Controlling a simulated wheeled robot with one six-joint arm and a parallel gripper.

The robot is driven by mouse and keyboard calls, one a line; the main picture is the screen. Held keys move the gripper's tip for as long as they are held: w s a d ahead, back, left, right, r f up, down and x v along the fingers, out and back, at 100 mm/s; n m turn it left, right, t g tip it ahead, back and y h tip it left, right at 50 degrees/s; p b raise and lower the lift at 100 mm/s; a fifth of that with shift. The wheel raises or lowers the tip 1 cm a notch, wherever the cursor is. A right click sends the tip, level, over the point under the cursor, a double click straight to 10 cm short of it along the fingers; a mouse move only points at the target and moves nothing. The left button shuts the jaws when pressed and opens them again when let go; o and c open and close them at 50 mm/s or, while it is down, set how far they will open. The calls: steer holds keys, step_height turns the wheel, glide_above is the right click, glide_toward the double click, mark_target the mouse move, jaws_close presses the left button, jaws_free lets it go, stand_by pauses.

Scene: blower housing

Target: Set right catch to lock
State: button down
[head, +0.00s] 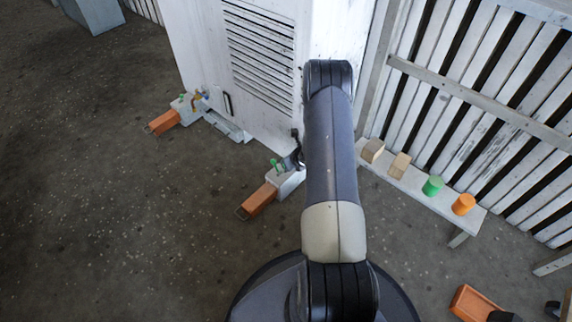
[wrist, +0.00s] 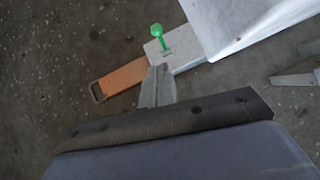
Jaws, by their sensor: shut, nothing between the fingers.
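The right catch is a pale block (head: 289,181) with a green pin on top (head: 275,166) and an orange handle (head: 257,200) sticking out to the lower left. It stands at the foot of the white housing (head: 265,60). In the wrist view the block (wrist: 183,55), the green knobbed pin (wrist: 157,32) and the orange handle (wrist: 122,77) show. My gripper (wrist: 158,72) is shut and empty, its tips over or beside the joint of block and handle. I cannot tell whether they touch. In the head view my arm mostly hides the gripper.
A similar left catch with an orange handle (head: 162,123) is at the housing's other corner. A low bench (head: 406,181) holds two wooden blocks, a green cylinder (head: 432,186) and an orange cylinder (head: 463,204). A slatted fence (head: 480,100) stands behind.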

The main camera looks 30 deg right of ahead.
steer(key=shift+s+a+r+p, duration=0.15)
steer(key=shift+s+r, duration=0.1)
steer(key=shift+r, duration=0.6)
steer(key=shift+s+d+r+p, duration=0.15)
steer(key=shift+s+r, duration=0.1)
steer(key=shift+r, duration=0.6)
steer(key=shift+a+f, duration=0.1)
steer(key=shift+f, duration=0.05)
